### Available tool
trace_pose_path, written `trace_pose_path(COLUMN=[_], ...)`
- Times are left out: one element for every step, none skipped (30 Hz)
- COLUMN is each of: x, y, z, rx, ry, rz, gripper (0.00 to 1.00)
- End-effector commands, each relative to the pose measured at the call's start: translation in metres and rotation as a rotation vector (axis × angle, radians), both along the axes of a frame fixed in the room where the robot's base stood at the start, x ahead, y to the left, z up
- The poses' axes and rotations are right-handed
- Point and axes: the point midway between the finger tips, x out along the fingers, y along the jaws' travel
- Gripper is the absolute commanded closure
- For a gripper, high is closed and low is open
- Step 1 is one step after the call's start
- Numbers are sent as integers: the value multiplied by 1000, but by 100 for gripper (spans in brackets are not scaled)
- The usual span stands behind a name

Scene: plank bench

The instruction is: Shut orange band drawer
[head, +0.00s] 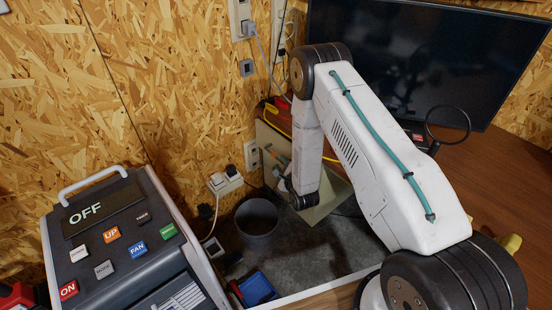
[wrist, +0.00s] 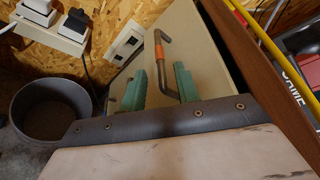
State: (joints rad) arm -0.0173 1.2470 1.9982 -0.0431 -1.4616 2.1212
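A beige drawer panel (wrist: 205,42) carries a dark bar handle with an orange band (wrist: 160,52). In the head view the beige panel (head: 325,207) shows behind and below my wrist, partly hidden by it. My gripper (wrist: 160,88) has two green fingers, spread apart, with nothing clamped between them. They are at the near end of the handle, whose lower end appears between them, close to the right finger. I cannot tell whether they touch. How far the drawer stands out is unclear.
A grey bin (head: 257,221) stands left of the panel. A power strip (head: 225,182) with plugs and cables is by the chipboard wall. A control box (head: 125,250) is at left, a blue item (head: 257,288) in front, and a monitor (head: 420,55) behind my arm.

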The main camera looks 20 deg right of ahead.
Motion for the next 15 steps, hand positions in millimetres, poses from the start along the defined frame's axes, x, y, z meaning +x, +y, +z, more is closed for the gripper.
trace_pose_path(x=[9,14,20,25,30,35,39,43,46,49,51,53,54,55,55], y=[1,1,1,2,2,2,2,2,3,3,3,3,3,3,3], z=[-1,-3,-4,-5,-6,-7,-8,-9,-10,-10,-11,-11,-12,-12,-12], rx=[0,-1,-1,-1,-1,-1,-1,-1,-1,-1,-1,-1,-1,-2,-2], ry=[-3,-1,-2,-1,-1,-1,-1,-1,0,0,-1,0,1,2,2], rz=[1,1,0,1,1,1,1,0,0,0,0,0,0,1,1], gripper=[68,68,68,68,68,68,68,68,68,68,68,68,68,68,68])
